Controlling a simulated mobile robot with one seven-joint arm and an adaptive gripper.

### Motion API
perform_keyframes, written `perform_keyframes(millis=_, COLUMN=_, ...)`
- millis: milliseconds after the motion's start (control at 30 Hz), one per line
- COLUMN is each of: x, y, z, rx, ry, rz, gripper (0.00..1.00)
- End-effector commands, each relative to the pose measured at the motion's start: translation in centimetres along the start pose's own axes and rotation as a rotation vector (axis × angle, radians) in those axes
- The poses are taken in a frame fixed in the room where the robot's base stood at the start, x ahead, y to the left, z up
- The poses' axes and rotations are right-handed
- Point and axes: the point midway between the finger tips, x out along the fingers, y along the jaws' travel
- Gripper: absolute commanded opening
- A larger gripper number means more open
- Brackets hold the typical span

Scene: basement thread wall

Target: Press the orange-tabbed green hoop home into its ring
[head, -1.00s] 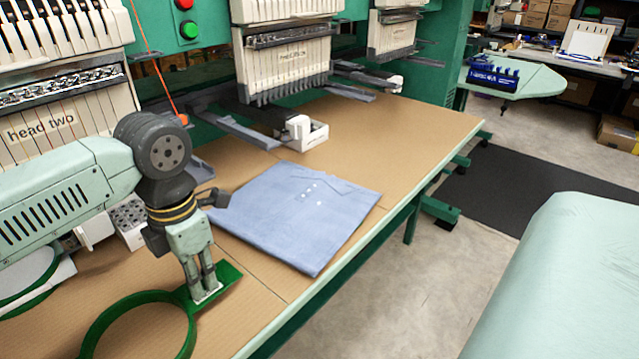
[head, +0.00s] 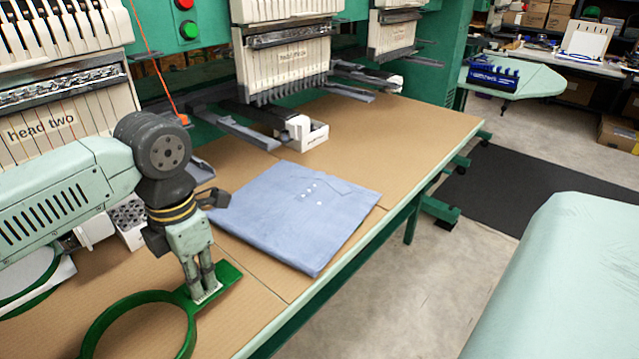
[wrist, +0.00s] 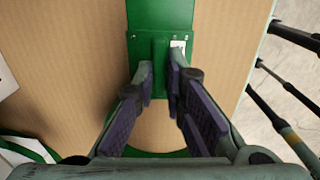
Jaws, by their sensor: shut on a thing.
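A large green hoop (head: 140,297) with a flat green arm plate (head: 229,277) lies at the front left of the table, its near side cut off by the frame. I see no orange tab on it. My gripper (head: 205,291) points down and is shut on a small upright part of the hoop's plate. In the wrist view, my fingers (wrist: 160,78) close around this part, beside a white label, with the plate (wrist: 160,18) running beyond. Whether the hoop touches the table is unclear. A second green ring (head: 48,272) lies on white material at the left edge, partly cut off.
A folded blue shirt (head: 295,215) lies right of my gripper. Embroidery heads (head: 285,65) stand along the back, with a small white box (head: 312,137) below. An orange piece (head: 183,120) hangs on a cord. The brown tabletop (head: 400,130) is clear at the back right.

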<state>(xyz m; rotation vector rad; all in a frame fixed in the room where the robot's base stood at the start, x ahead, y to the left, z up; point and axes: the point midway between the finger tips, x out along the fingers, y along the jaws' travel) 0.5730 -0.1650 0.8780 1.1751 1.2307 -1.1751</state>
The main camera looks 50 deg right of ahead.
Motion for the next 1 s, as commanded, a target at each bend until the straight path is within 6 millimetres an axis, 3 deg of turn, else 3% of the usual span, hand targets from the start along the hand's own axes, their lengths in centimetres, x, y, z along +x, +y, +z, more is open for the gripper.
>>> perform_keyframes(millis=567, x=-4.0, y=0.0, z=0.0, rx=0.0, ry=0.001, rz=0.0, gripper=0.0)
perform_keyframes(millis=1000, x=-4.1, y=0.2, z=-0.3, rx=-0.004, ry=0.0, rz=0.0, gripper=0.0)
